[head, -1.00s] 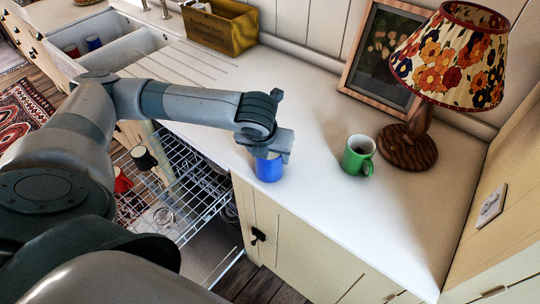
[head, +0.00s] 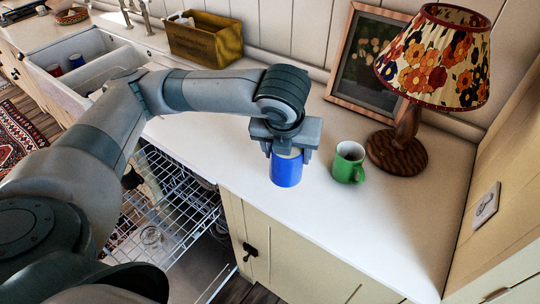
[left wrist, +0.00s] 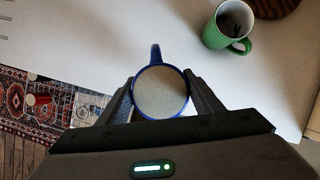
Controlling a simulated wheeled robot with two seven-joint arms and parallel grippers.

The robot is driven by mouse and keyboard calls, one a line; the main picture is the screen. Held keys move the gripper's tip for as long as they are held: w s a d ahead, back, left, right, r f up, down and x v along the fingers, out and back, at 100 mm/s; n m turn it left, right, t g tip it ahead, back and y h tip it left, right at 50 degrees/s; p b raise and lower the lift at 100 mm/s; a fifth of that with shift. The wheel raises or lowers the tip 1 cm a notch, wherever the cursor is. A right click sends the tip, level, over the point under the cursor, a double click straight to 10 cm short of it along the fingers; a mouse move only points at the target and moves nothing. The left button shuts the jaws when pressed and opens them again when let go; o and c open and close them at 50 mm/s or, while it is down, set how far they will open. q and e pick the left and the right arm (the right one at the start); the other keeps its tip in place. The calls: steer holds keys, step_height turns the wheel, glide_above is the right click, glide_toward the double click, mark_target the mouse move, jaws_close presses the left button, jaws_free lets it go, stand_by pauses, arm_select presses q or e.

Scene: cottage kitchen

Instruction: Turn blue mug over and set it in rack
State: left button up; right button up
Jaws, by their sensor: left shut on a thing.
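The blue mug (head: 286,171) is between the fingers of my left gripper (head: 288,148), which is shut on it from above. It looks upright and seems held a little above the counter near its front edge. In the left wrist view the mug (left wrist: 160,92) shows a blue rim around a pale inside, with its handle pointing up in the picture, away from the gripper. The white wire rack (head: 180,222) is pulled out below the counter, to the left of the mug. My arm hides part of the rack. My right gripper is out of view.
A green mug (head: 348,163) stands on the counter (head: 400,215) right of the blue mug. A floral lamp (head: 436,60) and a picture frame (head: 362,62) stand behind it. A wooden box (head: 205,38) is at the back. A clear glass (head: 150,237) is in the rack.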

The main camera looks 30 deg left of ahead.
mark_target(302, 152)
arm_select(q)
steer(key=shift+d+r, duration=0.55)
steer(key=shift+d, duration=0.35)
steer(key=shift+d+r, duration=0.55)
steer(key=shift+d, duration=0.3)
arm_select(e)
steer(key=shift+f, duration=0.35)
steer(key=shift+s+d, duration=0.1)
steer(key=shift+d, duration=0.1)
